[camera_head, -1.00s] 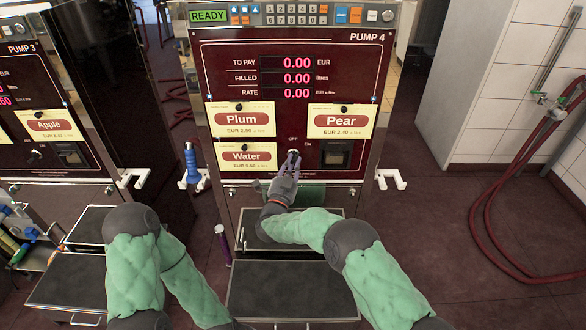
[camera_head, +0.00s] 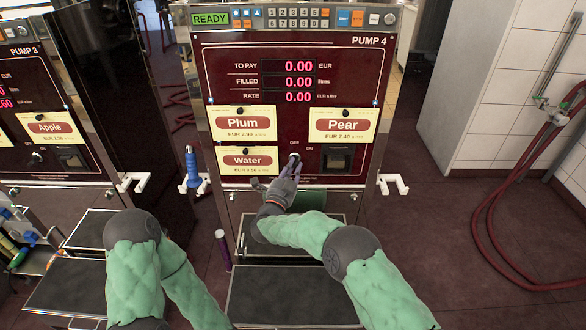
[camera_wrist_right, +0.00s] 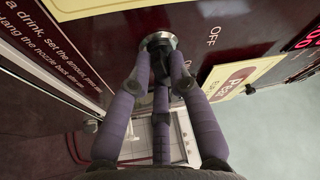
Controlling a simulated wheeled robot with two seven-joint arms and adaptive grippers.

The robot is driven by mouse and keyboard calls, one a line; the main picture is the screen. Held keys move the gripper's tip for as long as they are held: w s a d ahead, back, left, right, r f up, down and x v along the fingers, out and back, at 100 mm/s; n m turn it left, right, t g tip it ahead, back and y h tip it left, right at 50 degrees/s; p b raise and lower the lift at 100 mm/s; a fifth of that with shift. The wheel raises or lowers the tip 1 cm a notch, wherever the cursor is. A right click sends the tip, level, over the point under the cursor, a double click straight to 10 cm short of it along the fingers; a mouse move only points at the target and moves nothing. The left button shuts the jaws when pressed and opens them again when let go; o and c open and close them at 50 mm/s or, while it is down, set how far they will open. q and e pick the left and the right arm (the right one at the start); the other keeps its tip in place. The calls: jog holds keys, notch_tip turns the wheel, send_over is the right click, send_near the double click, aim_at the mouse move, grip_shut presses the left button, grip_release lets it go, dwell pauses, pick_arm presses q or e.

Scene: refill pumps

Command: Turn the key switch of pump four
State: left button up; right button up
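The key switch (camera_head: 294,157) of pump four is on the dark red panel, between the Water and Pear labels. An OFF mark is above it and an ON mark to its right. In the right wrist view its round metal collar (camera_wrist_right: 158,41) shows behind my fingertips. My right gripper (camera_head: 293,165) is at the switch, and in the wrist view its purple fingers (camera_wrist_right: 160,65) close in on it from both sides. The key itself is mostly hidden by the fingers, so its angle cannot be told. My left gripper is out of view; only its arm shows at lower left.
The pump four display (camera_head: 286,82) shows zeros, and a READY sign is lit above. White hooks (camera_head: 393,184) stick out at the panel's sides. A blue nozzle (camera_head: 191,166) hangs at left. A dark step (camera_head: 290,295) lies below. Red hose hangs at right.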

jog(key=o, duration=0.4)
jog(key=shift+o, duration=0.2)
jog(key=v, duration=1.2)
jog(key=shift+d, duration=0.1)
